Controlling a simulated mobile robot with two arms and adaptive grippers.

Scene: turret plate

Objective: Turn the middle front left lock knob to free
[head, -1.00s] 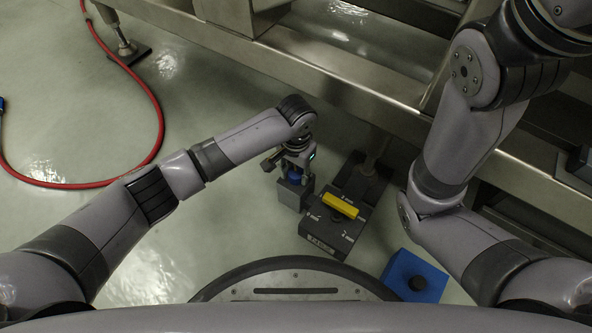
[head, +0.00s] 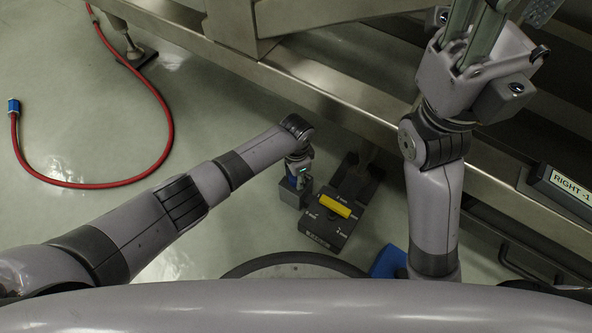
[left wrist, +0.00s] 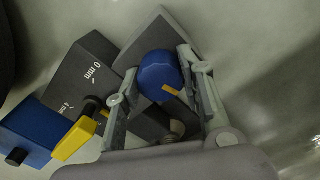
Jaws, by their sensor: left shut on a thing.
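A blue round knob (left wrist: 158,72) with a yellow mark sits on a grey block (left wrist: 158,30) in the left wrist view. My left gripper (left wrist: 172,76) is shut on this knob, with one finger on each side. In the head view my left gripper (head: 298,168) points down at the grey block (head: 291,196), and the knob is mostly hidden. My right gripper (head: 485,40) is raised at the top right, away from the knob. Its fingertips run toward the top edge, so its opening is unclear.
A dark box (head: 327,228) with mm markings and a yellow bar (head: 335,206) stands right of the block. A blue box (head: 388,262) is partly hidden by my right arm. A steel frame (head: 330,100) runs behind. A red hose (head: 170,130) lies on open floor at left.

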